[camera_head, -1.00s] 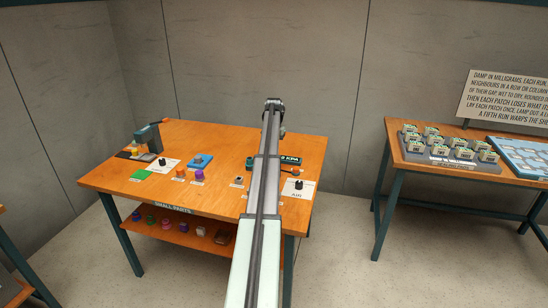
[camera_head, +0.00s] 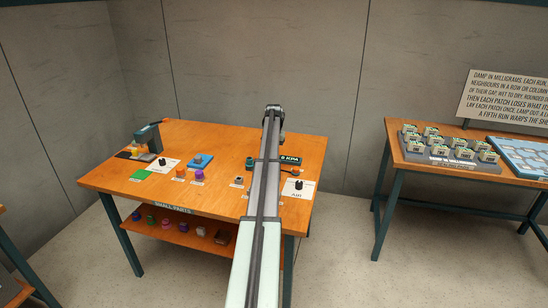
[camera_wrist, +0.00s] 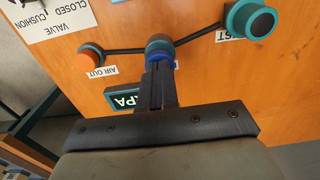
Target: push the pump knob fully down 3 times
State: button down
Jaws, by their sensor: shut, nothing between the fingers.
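My gripper (camera_wrist: 158,68) is shut and empty above the workbench. In the wrist view its fingertips lie over the lower edge of a round blue and teal part (camera_wrist: 160,44), partly hidden by them; I cannot tell whether they touch it. No label reading pump is legible, so I cannot tell for sure which is the pump knob. In the head view my arm hides this middle part.
The KPA display (camera_head: 290,160) is beside my arm. A black knob (camera_head: 299,184) stands on a white card at the bench's right. Blue, orange and purple items stand at the left (camera_head: 198,175). A second table (camera_head: 420,160) stands to the right.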

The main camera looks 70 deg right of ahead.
jog(key=shift+f, duration=0.75)
jog(key=shift+r, duration=2.65)
notch_tip(320, 180, up, 5)
jog(key=shift+f, duration=3)
jog(key=shift+f, duration=0.35)
